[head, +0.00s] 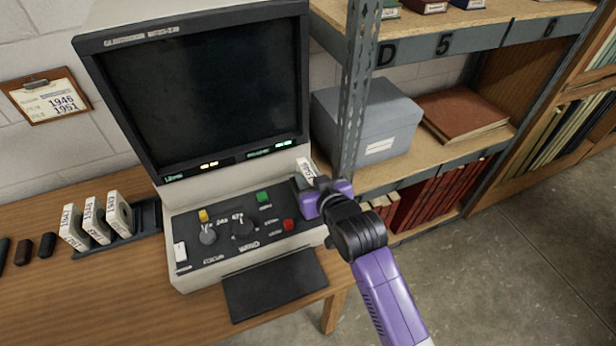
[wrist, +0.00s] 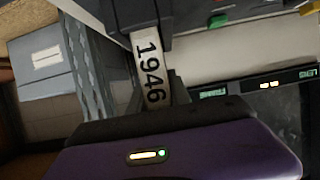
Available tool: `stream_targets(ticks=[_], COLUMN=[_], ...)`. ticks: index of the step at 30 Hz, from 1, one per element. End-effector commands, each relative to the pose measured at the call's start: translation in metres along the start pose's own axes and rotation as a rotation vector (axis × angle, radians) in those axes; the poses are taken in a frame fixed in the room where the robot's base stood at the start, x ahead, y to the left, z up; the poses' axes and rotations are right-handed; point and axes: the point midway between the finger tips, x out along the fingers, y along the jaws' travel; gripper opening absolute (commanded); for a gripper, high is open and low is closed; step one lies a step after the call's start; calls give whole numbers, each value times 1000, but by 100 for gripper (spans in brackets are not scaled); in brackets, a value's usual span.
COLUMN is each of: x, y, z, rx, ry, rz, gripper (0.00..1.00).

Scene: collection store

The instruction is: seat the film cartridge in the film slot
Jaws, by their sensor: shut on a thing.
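The film cartridge, white with a label reading 1946, is in my gripper; it shows in the wrist view (wrist: 150,68) and, small, in the head view (head: 306,168). My gripper (head: 314,187) is at the right side of the film reader's control panel (head: 222,238). In the wrist view its dark fingers (wrist: 157,92) flank the cartridge. The cartridge's far end meets a dark block (wrist: 140,14), which looks like the film slot's housing. How deep the end sits is hidden. In the head view my gripper mostly covers the slot.
A dark rack (head: 147,216) with several white cartridges stands left of the reader. The reader's screen (head: 195,85) rises behind the panel. A metal shelf post (head: 355,85) and a grey box (head: 367,118) are close behind my gripper. A clipboard (head: 47,97) hangs on the wall.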

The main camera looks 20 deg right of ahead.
Motion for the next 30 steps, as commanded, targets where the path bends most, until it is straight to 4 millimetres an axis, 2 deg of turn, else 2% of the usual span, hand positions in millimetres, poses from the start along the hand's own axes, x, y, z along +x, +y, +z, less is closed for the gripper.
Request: stream_targets(ticks=[30], x=[2], y=[0], z=[4], rx=[0], ry=[2], rz=[0], gripper=[0])
